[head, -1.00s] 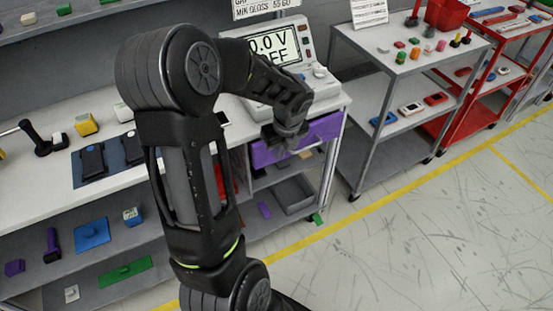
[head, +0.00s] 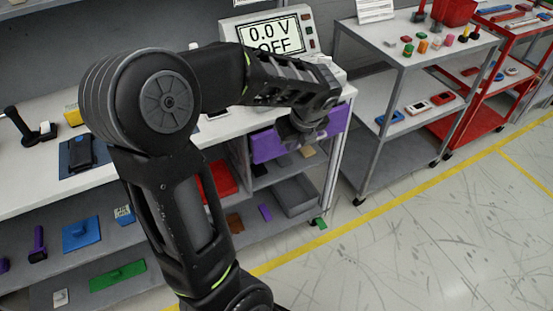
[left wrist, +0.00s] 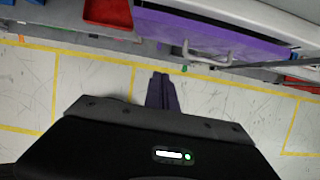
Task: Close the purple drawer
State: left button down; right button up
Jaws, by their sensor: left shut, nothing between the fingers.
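The purple drawer (head: 267,146) is under the right end of the white workbench top, with my gripper in front of its middle. In the left wrist view the drawer (left wrist: 165,28) is at the top, with a pale bar handle (left wrist: 205,57) on its front. I cannot tell how far it stands out. My left gripper (head: 292,138) is shut and empty. In the left wrist view its fingertips (left wrist: 161,76) show just below the drawer and left of the handle, with floor visible around them. Contact with the drawer cannot be told. My right gripper is not in view.
A meter (head: 270,35) reading "0.0 V OFF" stands on the bench above the drawer. A grey bin (head: 295,195) and a red bin (head: 218,180) are on the shelves below. A grey cart (head: 375,110) stands to the right. The floor in front is clear.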

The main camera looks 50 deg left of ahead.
aim_at(276, 148)
pick_arm(q)
jog(key=shift+s+a+r, duration=0.15)
jog(key=shift+s+r, duration=0.05)
jog(key=shift+s, duration=0.05)
jog(key=shift+f, duration=0.15)
jog(key=a+f, duration=0.2)
jog(key=f, duration=0.1)
jog(key=w+a+f, duration=0.1)
jog(key=a+f, duration=0.1)
jog(key=f, duration=0.1)
jog(key=w+a+f, duration=0.1)
jog(key=a+f, duration=0.1)
jog(key=f, duration=0.1)
jog(key=shift+a, duration=0.3)
jog(key=shift+w+a+p, duration=0.1)
jog(key=shift+a+p, duration=0.2)
jog(key=shift+a, duration=0.15)
